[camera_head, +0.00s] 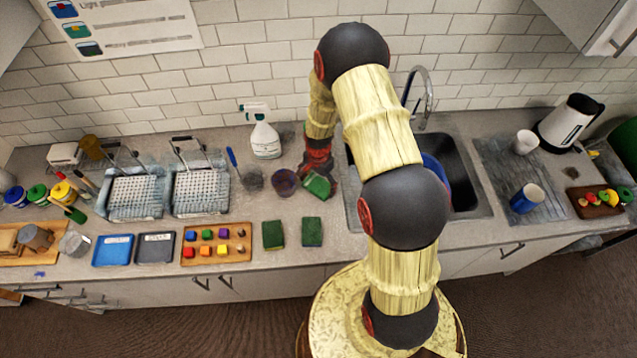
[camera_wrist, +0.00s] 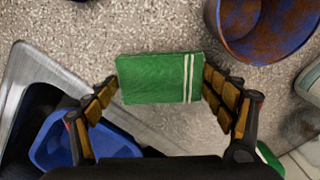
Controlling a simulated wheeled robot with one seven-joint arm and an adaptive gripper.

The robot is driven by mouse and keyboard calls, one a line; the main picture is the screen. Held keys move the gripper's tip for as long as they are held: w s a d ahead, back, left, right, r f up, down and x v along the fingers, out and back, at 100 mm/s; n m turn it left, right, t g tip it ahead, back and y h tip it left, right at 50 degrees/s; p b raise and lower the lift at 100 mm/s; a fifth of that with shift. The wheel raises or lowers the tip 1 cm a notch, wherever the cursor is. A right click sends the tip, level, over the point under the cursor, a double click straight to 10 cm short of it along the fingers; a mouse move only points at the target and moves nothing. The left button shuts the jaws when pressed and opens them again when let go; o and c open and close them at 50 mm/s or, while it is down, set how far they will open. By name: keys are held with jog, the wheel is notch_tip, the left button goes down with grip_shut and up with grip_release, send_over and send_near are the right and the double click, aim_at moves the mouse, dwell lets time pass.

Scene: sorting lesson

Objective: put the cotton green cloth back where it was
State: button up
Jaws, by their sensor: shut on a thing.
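My gripper (camera_head: 318,168) is shut on a green cloth (camera_head: 317,185), just left of the sink. In the wrist view my gripper's two fingers (camera_wrist: 160,82) press on opposite edges of the green cloth (camera_wrist: 150,80). The cloth looks like a flat folded rectangle with two white stripes near its right edge. It appears over the speckled counter; I cannot tell whether it touches it. Two dark green folded pieces, a left one (camera_head: 273,235) and a right one (camera_head: 312,232), lie side by side near the counter's front edge.
A brownish-purple bowl (camera_head: 286,182) stands close left of my gripper. A white spray bottle (camera_head: 265,140) stands behind it. The sink (camera_head: 465,180), with a blue thing inside, is on the right. A board of coloured blocks (camera_head: 216,256) lies left of the dark green pieces.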

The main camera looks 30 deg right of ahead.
jog(key=shift+f, duration=0.1)
jog(key=shift+f, duration=0.1)
jog(key=o, duration=1.2)
